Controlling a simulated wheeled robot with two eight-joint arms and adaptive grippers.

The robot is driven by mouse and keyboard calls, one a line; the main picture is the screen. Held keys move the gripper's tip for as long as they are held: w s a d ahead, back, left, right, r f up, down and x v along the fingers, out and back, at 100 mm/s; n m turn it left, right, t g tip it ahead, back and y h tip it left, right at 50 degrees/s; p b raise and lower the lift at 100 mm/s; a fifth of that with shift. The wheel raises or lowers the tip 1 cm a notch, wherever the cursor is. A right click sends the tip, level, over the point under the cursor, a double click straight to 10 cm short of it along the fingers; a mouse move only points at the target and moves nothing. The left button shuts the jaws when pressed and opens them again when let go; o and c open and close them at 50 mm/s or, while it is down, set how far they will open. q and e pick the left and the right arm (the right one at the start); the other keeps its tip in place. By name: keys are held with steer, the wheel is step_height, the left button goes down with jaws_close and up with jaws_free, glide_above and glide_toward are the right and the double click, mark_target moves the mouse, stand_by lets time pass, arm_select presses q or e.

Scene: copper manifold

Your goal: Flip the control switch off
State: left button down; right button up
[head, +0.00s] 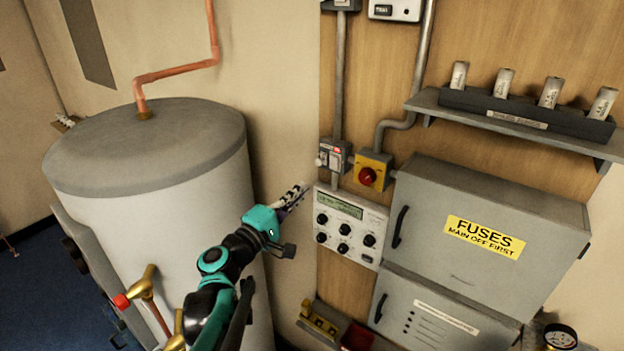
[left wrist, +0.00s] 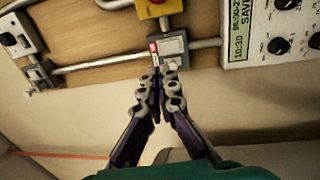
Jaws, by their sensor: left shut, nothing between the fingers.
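A small grey switch box (head: 335,156) with a pale switch face and a red mark is on the wooden board, left of a yellow box with a red knob (head: 368,176). In the left wrist view the switch box (left wrist: 174,46) lies just beyond my fingertips, its red part lit. My left gripper (head: 302,188) is shut and empty, below and left of the switch box. In the left wrist view its fingers (left wrist: 157,82) point at the box's lower edge; contact cannot be told. The switch's exact position is too small to tell. My right gripper is not in view.
A control panel with a display and dials (head: 350,226) is right of my left gripper. Grey fuse cabinets (head: 487,220) and a shelf of fuses (head: 437,101) are further right. A large white cylinder tank (head: 165,200) stands left. Conduits (head: 338,80) run up the board.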

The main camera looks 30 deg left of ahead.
mark_target(338, 155)
arm_select(q)
steer(key=w, duration=0.4)
steer(key=w+r+p, duration=0.1)
steer(key=w, duration=0.3)
steer(key=w+d, duration=0.1)
steer(key=w, duration=0.4)
steer(key=shift+r, duration=0.25)
steer(key=shift+w+r, duration=0.1)
steer(key=shift+w, duration=0.2)
steer(key=shift+s, duration=0.1)
